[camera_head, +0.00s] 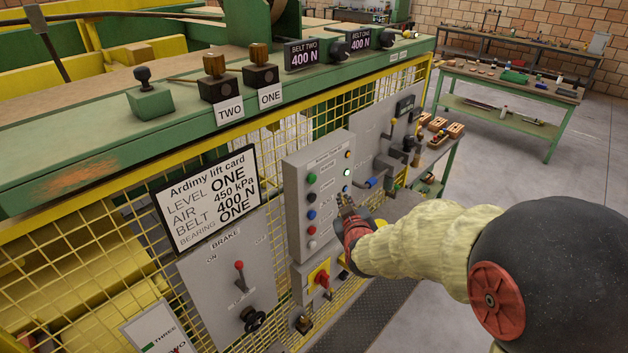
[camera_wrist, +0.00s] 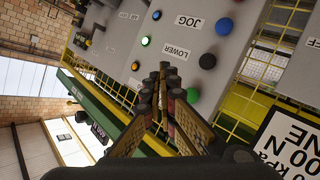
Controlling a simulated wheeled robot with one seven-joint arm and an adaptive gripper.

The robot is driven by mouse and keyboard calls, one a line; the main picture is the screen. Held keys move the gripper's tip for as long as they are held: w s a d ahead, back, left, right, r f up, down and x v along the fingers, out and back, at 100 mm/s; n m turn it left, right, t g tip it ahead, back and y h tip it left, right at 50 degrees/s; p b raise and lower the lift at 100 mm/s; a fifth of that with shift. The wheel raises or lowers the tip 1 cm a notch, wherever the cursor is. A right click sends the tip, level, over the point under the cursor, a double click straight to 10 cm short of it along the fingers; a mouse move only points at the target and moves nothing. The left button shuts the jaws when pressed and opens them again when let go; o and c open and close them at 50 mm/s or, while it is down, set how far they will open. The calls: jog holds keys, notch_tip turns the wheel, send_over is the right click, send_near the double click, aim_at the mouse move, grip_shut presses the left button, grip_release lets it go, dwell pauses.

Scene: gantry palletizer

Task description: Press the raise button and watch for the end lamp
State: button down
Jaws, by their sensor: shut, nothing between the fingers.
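The grey button panel (camera_head: 328,165) is mounted on the yellow mesh fence. Its left column holds a green button (camera_head: 311,178), a black button (camera_head: 311,197), a blue button (camera_head: 311,214), a red button (camera_head: 311,230) and a pale one. Small round lamps (camera_head: 347,171) line its right side, some bright; their labels are too small to read. The wrist view shows the labels JOG (camera_wrist: 187,20) and LOWER (camera_wrist: 175,53) by the blue and black buttons; no RAISE label is readable. My gripper (camera_head: 344,197) is shut and empty in front of the panel; contact cannot be told.
A brake plate with a red-tipped lever (camera_head: 240,267) is left of the panel. A red-and-yellow switch (camera_head: 320,279) sits below it. The lift card (camera_head: 207,199) hangs on the fence. A green workbench (camera_head: 510,85) stands behind, with open floor before it.

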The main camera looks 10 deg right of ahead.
aim_at(313, 179)
jog(key=w+a+p, duration=0.1)
jog(key=w+a, duration=0.3)
jog(key=w, duration=0.2)
jog(key=shift+w+a+p, duration=0.3)
jog(key=shift+a+p, duration=0.1)
jog(key=shift+w+a, duration=0.1)
dwell(1.2)
jog(key=shift+w+a, duration=0.15)
jog(key=shift+w, duration=0.1)
